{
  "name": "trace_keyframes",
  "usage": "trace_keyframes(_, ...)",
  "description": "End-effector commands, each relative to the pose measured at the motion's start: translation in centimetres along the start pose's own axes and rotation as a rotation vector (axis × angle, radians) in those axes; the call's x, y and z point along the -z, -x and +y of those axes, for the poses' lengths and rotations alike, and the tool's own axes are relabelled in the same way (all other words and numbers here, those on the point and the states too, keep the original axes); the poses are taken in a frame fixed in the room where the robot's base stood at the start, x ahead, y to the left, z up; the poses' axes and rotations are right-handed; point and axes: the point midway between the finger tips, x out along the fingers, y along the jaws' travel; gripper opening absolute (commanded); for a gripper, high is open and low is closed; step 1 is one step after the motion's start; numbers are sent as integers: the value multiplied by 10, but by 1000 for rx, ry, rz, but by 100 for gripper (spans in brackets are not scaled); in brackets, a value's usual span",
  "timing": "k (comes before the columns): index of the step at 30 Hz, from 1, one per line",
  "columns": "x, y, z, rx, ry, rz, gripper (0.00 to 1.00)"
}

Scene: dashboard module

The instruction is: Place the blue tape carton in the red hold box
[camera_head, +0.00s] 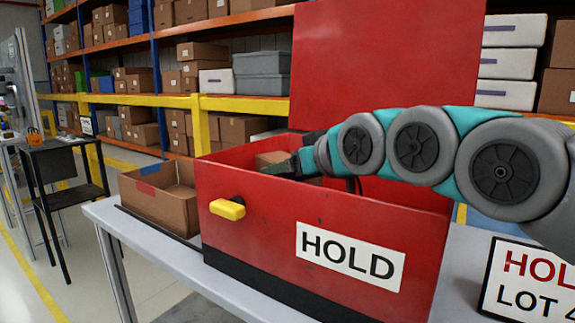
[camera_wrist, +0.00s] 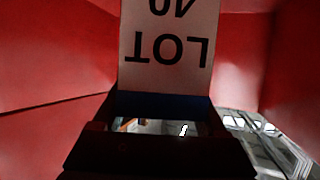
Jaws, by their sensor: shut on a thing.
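The red hold box (camera_head: 235,190) stands on the table with its lid up and a HOLD label on its front. My gripper (camera_head: 296,166) reaches in over the box's rim from the right, below the rim of the raised lid. A brown carton (camera_head: 272,158) shows at the gripper's fingers, partly hidden by them and the front wall. In the wrist view, red walls surround a pale face with upside-down LOT lettering (camera_wrist: 168,48), above a dark blue band (camera_wrist: 165,104) at my dark fingers. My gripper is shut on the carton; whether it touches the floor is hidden.
An open brown carton tray (camera_head: 158,192) with blue and red tape marks stands left of the hold box. A yellow latch (camera_head: 228,209) sticks out of the box front. A lot sign (camera_head: 527,285) stands at the right. Shelves (camera_head: 170,90) with boxes fill the back.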

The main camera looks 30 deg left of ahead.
Motion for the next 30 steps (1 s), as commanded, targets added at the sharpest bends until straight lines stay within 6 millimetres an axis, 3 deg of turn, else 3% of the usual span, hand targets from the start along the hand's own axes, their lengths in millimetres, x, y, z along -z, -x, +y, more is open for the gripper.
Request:
trace_keyframes(3, 0, 0, 0, 0, 0, 1, 0)
trace_keyframes(4, 0, 0, 0, 0, 0, 1, 78)
trace_keyframes(9, -1, 0, 0, 0, 0, 0, 97)
trace_keyframes(20, 1, 0, -1, 1, 1, -1, 100)
trace_keyframes(26, 12, 5, -2, 3, 2, -3, 100)
trace_keyframes(30, 11, 30, 0, 0, 0, 1, 100)
